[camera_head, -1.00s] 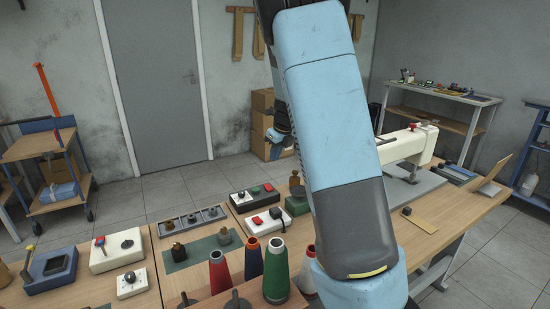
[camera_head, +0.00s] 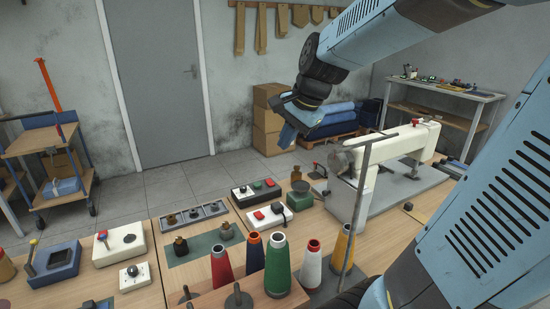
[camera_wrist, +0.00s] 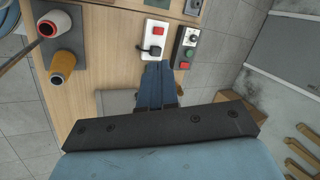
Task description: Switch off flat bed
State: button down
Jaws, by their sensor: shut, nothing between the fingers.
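The white flat-bed sewing machine (camera_head: 408,142) stands on a grey base at the right of the bench. A white switch box (camera_head: 270,217) with a red rocker and a black part lies left of it. A pale and dark box (camera_head: 255,193) behind it carries a black knob, a green button and a red button. Both boxes show in the wrist view, the white one (camera_wrist: 158,29) and the dark one (camera_wrist: 186,46), beyond my fingertips. Which box serves the machine cannot be told. My gripper (camera_head: 287,136) is shut and empty, raised above and behind the boxes.
Several thread cones (camera_head: 278,262) stand at the bench front, near a thin upright metal stand (camera_head: 357,205). Cartons (camera_head: 266,120) and blue rolls (camera_head: 335,117) lie behind the bench.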

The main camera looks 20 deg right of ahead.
jog(key=s+a+r+n+t+h, duration=0.1)
jog(key=s+n+h, duration=0.1)
jog(key=s+n, duration=0.9)
jog(key=shift+s+a+n+h, duration=0.2)
jog(key=shift+s+n+h, duration=0.1)
jog(key=shift+s, duration=1.4)
jog(key=shift+s, duration=0.15)
